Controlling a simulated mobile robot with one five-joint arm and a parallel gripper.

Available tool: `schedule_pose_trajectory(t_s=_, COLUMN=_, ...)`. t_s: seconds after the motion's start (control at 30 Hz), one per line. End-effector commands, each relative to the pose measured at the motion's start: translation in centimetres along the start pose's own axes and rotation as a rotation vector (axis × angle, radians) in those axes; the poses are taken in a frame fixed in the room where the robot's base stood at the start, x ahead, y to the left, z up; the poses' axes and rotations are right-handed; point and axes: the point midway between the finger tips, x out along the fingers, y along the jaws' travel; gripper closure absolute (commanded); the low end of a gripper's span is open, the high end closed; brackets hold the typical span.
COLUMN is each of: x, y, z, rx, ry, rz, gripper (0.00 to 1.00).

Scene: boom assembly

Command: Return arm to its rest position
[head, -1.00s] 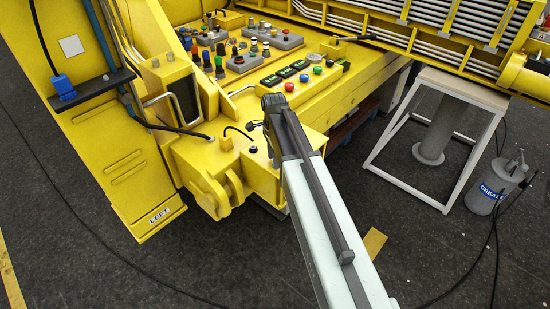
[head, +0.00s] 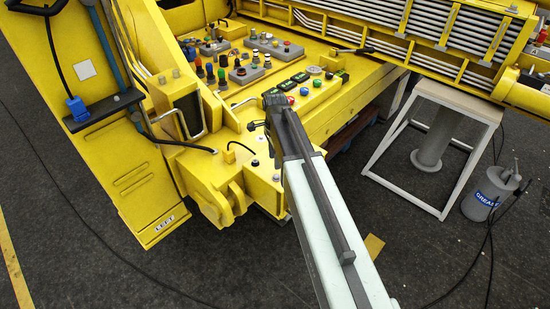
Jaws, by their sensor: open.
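My arm (head: 325,215) reaches up from the bottom edge of the head view, pale with a dark rail along it. Its dark far end (head: 274,98) stands in front of the yellow machine's control deck. A small dark part juts out on the left just below that end; I cannot tell what it is. I make out no fingers, and my gripper is not distinguishable, perhaps hidden behind the arm. No held object shows.
The yellow machine (head: 225,175) with buttons and knobs (head: 250,72) fills the upper left and middle. A white-framed stand (head: 400,195) and a grease can (head: 488,193) stand right. A cable crosses the dark floor (head: 75,235). Floor is open at lower left.

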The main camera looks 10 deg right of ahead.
Motion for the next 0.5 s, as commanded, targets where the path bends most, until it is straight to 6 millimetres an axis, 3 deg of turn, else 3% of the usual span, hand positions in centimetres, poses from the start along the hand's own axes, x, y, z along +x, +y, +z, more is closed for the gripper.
schedule_pose_trajectory(t_s=0.33, x=0.3, y=0.0, z=0.0, rx=0.0, ry=0.0, rz=0.0, gripper=0.56)
schedule_pose_trajectory(t_s=0.47, x=2.5, y=0.3, z=-0.2, rx=0.003, ry=0.0, rz=0.0, gripper=0.56)
schedule_pose_trajectory(t_s=0.5, x=3.6, y=1.2, z=-0.2, rx=0.005, ry=0.0, rz=0.0, gripper=0.56)
